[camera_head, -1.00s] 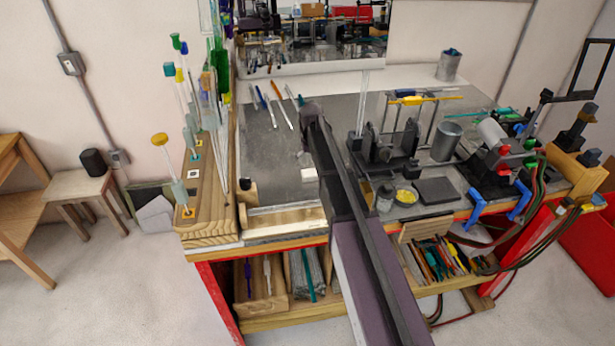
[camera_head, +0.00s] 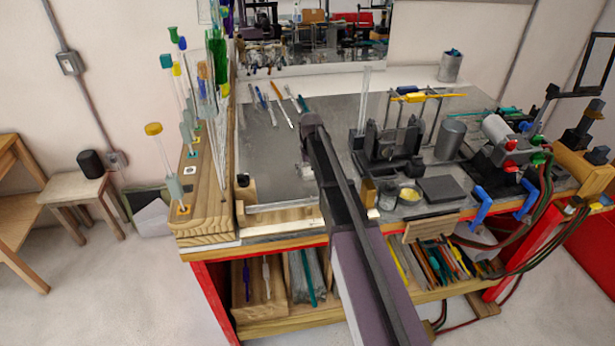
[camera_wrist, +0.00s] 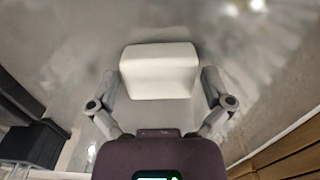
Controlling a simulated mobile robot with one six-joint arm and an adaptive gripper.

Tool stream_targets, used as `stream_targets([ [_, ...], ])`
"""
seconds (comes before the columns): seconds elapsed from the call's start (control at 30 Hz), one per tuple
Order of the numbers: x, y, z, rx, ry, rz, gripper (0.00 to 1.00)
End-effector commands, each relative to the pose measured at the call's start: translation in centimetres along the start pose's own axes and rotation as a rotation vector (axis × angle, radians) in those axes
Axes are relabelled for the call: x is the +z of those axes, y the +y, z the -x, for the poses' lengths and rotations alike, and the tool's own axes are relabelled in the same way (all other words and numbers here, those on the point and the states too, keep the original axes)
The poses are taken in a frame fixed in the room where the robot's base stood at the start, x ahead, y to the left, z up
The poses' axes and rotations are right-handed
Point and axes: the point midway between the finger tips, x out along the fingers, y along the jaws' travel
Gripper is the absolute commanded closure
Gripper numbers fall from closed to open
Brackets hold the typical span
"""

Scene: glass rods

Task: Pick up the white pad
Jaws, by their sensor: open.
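The white pad (camera_wrist: 160,71) is a small, pale block with rounded edges, lying on the grey bench top in the wrist view. My gripper (camera_wrist: 160,84) is open, with one finger to the left of the pad and one to the right. A small gap shows on each side, and neither finger clearly touches the pad. How high the fingertips are above the bench is hard to tell. In the head view, my arm covers most of the pad and the gripper, leaving only a pale patch beside the arm.
Several pens (camera_head: 274,105) lie behind on the bench. A dark fixture (camera_head: 388,150) and a dark square plate (camera_head: 441,189) are to the right. A wooden tray (camera_head: 282,222) is at the front left, and glass rods (camera_head: 217,75) stand in a wooden rack at the left. Bare bench lies left of my arm.

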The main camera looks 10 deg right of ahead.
Motion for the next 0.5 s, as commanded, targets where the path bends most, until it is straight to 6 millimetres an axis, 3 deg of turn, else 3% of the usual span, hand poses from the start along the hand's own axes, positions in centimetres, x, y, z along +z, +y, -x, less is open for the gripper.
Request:
stream_targets([
  [0.47, 0.0, 0.07, 0.04, 0.0, 0.0, -0.001, 0.0],
  [0.5, 0.0, 0.07, 0.04, 0.0, 0.0, -0.001, 0.06],
])
